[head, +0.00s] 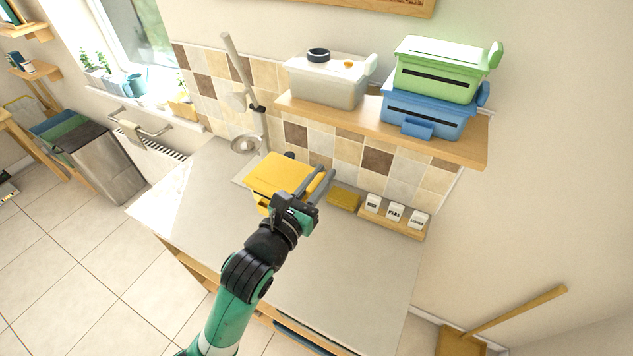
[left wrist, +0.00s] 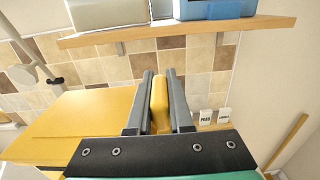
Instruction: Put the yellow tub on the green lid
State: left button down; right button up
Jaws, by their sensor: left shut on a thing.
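The yellow tub (head: 284,173) is at the back left of the counter; its flat yellow top fills the left of the left wrist view (left wrist: 85,118). My left gripper (head: 322,177) is at the tub's right side. In the left wrist view its fingers (left wrist: 160,82) are shut on the tub's upright yellow handle (left wrist: 159,104). I cannot tell whether the tub touches the counter. The green lid (head: 446,53) tops a green tub (head: 437,84) on the shelf, stacked on a blue tub (head: 425,112). My right gripper is not in view.
The wooden shelf (head: 380,125) also bears a whitish tub (head: 327,82) with a dark ring on top. Below are a small yellow block (head: 344,197) and a rack of white jars (head: 395,212). A lamp-like stand (head: 240,85) is behind the tub. The counter's front (head: 330,260) is clear.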

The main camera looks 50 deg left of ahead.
pick_arm(q)
jog(key=c, duration=1.5)
grip_release()
grip_shut()
